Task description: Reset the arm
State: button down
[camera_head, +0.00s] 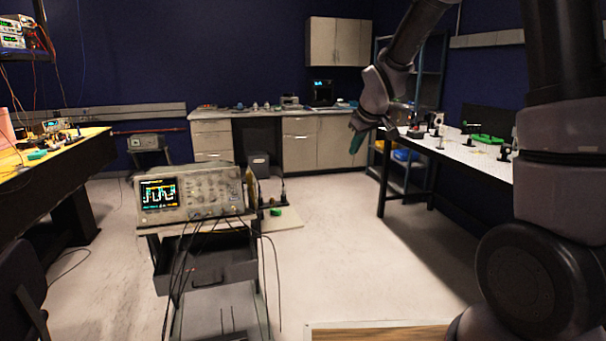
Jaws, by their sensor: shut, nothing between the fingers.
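My arm (412,35) comes in from the right side of the head view and bends down at the wrist (376,90). My gripper (356,143) hangs from it, pointing down, in front of the cabinets at the back. Its fingers are small and dark teal at this distance. It is shut and holds nothing. It appears clear of the furniture.
An oscilloscope (190,193) stands on a cart (205,262) with hanging cables, left of centre. A dark workbench (50,165) is at left, a white-topped table (455,148) at right. A counter (262,113) lines the back. Floor (330,245) between cart and right table is free.

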jog(key=s+d+r+m, duration=0.3)
jog(key=s+r, duration=0.1)
jog(key=s, duration=0.5)
jog(key=s+d+r+m, duration=0.3)
jog(key=s+r+m, duration=0.1)
jog(key=s, duration=0.6)
jog(key=s+d+r+m, duration=0.3)
jog(key=s+r, duration=0.3)
jog(key=s, duration=0.4)
jog(key=shift+d+m+y, duration=0.3)
jog(key=shift+d+m, duration=0.1)
